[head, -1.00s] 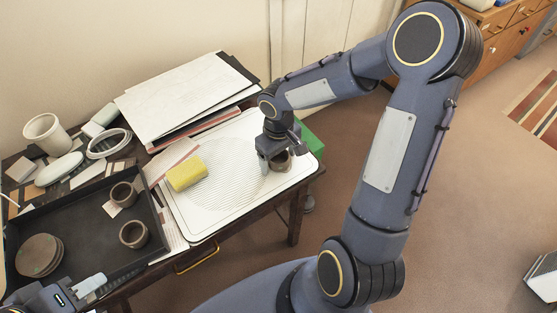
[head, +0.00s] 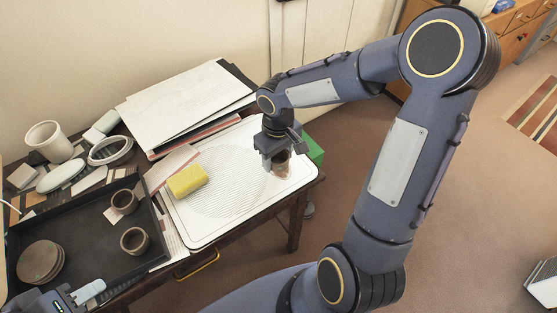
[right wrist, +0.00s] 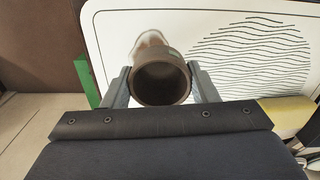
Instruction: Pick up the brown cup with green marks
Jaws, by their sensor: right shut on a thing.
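The brown cup (right wrist: 160,82) is between the fingers of my right gripper (right wrist: 162,88), its round mouth facing the right wrist camera. A small green mark shows near its upper edge there. In the head view, my right gripper (head: 279,160) is shut on the cup (head: 283,168) over the right part of the white tray (head: 222,233); the gripper hides part of the cup. The cup appears slightly above the tray. My left gripper (head: 90,291) is partly in view at the lower left, over the dark tray's front edge; its opening cannot be made out.
Two other brown cups (head: 124,201) (head: 134,240) and stacked brown discs (head: 40,262) are in the dark tray (head: 85,228). A yellow sponge (head: 187,180) lies on the white tray. Large boards (head: 190,100) lie behind. A white pot (head: 50,140) stands at the far left.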

